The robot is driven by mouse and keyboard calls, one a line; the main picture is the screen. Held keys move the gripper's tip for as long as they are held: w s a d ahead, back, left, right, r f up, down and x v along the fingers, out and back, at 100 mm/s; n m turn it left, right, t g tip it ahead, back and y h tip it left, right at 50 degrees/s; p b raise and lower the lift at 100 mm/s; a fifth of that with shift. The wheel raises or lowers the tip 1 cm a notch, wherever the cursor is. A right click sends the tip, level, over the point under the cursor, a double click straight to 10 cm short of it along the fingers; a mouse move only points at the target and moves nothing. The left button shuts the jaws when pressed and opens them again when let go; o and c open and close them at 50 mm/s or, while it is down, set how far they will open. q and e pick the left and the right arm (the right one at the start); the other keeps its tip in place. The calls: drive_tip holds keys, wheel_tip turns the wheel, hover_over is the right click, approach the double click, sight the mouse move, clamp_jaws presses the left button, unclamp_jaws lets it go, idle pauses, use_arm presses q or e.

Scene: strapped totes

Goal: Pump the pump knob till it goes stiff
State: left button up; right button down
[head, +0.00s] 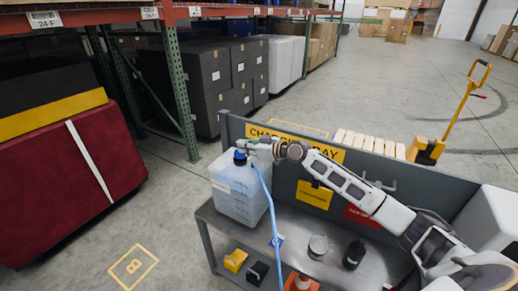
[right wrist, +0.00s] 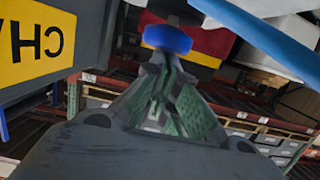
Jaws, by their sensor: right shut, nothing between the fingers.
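The pump knob is a round blue disc (right wrist: 167,39) on a dark stem in the right wrist view. In the head view, a blue part (head: 240,158) shows at the top of a pale translucent jug (head: 236,194), partly behind my right gripper. The jug stands upright on a grey metal cart. My right gripper (head: 248,147) is shut and empty above the jug's top. In the right wrist view its fingertips (right wrist: 164,62) are close to the knob. I cannot tell whether they touch it. My left gripper is not in view.
A light blue hose (head: 269,217) runs down in front of the jug. A grey back panel (head: 380,182) with a yellow sign stands behind the cart.

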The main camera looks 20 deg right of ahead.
drive_tip(key=shift+f+v, duration=0.1)
drive_tip(key=shift+v, duration=0.9)
drive_tip(key=shift+f+v, duration=0.15)
drive_tip(key=shift+v, duration=0.85)
drive_tip(key=v, duration=0.7)
drive_tip(key=shift+s+d+r, duration=0.2)
drive_tip(key=shift+s+r, duration=0.05)
drive_tip(key=shift+r, duration=0.1)
drive_tip(key=shift+r, duration=0.1)
